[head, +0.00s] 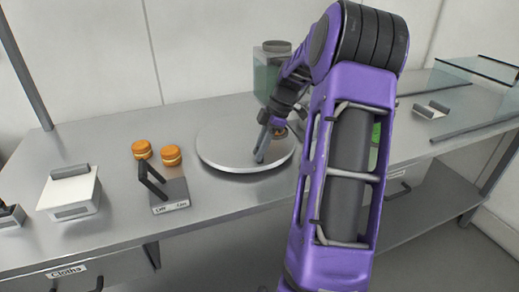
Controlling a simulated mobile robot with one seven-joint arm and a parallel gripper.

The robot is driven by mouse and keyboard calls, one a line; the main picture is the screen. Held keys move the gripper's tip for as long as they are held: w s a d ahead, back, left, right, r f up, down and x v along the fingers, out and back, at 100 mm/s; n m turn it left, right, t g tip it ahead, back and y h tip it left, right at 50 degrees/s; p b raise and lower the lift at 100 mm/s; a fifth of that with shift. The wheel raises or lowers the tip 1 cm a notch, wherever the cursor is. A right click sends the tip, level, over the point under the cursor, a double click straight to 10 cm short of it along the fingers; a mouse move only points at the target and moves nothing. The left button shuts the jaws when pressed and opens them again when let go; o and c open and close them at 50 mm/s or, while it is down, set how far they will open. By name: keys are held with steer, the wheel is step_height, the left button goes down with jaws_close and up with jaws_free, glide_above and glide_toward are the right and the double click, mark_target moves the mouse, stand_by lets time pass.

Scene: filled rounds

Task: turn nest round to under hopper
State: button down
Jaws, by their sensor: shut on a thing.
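A round grey turntable (225,158) lies on the steel counter in the middle of the head view. My gripper (261,156) points down at the right part of its top, its fingers together. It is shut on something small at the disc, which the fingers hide. A small orange-brown piece (281,132) shows just behind the fingers; I cannot tell whether it sits in a nest. A hopper-like box (266,72), greenish and see-through with a grey top, stands behind the turntable, partly hidden by my arm. No nest can be made out clearly.
Two orange-brown rounds (171,155) stand left of the turntable, by a grey block with a dark upright lever (172,194). A white box (70,192) is further left. Glass panels (480,70) stand at right. My purple arm covers the counter's right middle.

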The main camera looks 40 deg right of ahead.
steer(key=c, duration=0.7)
jaws_free()
steer(key=p+v, duration=0.2)
steer(key=v, duration=1.5)
steer(key=shift+r, duration=0.2)
